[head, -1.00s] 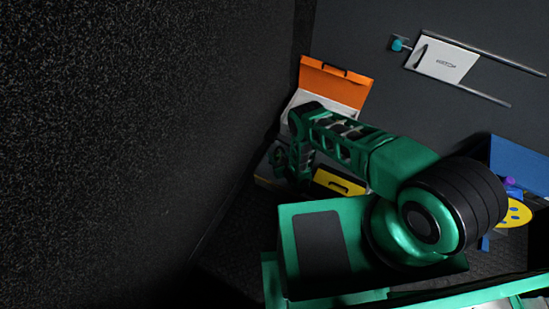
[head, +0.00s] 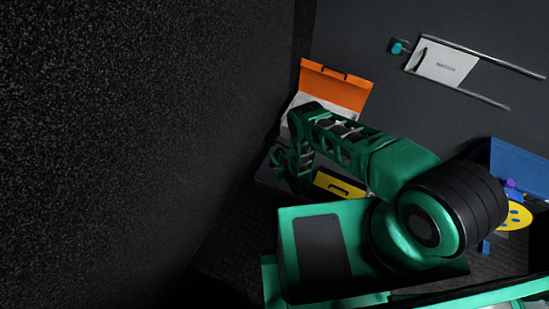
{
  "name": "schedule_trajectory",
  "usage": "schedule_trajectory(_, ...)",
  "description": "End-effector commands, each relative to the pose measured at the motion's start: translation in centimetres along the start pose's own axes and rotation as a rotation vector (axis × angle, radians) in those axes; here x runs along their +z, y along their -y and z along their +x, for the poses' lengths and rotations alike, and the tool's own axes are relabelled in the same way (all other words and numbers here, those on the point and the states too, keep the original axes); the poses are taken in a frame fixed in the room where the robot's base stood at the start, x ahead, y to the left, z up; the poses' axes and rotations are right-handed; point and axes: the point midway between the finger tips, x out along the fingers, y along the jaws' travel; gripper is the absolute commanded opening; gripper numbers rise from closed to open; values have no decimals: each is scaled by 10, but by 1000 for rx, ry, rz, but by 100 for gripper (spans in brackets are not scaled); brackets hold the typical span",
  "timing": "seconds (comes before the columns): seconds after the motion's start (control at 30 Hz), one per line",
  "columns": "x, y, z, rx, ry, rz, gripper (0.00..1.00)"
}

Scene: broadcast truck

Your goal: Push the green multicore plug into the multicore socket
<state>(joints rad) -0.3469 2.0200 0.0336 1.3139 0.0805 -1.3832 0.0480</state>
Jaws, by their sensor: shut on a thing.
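My green arm crosses the middle of the head view, and its far end bends down over the grey and yellow equipment. The fingers of my gripper cannot be made out; the dark lower end of the arm and the equipment behind it run together. I cannot make out the green multicore plug or the multicore socket in this view. Whether the plug touches the socket does not show.
An open case with an orange lid (head: 334,87) stands behind my arm, with a yellow block (head: 340,184) near it. A blue bin (head: 520,165) and a yellow disc (head: 516,216) are at right. A white card (head: 445,65) hangs between rails. A dark wall (head: 130,140) fills the left.

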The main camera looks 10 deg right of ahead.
Motion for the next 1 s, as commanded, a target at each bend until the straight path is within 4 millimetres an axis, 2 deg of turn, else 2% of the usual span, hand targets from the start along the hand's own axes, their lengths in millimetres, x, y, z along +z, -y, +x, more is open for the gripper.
schedule_trajectory(0.23, -32, 0, -11, 0, -2, 1, 0)
schedule_trajectory(0.5, -48, 46, -64, 0, 2, 5, 0)
schedule_trajectory(0.7, -57, 70, -93, 0, 2, 3, 0)
schedule_trajectory(0.9, -63, 82, -107, 0, 0, 1, 0)
schedule_trajectory(1.0, -64, 75, -105, 3, -1, -1, 0)
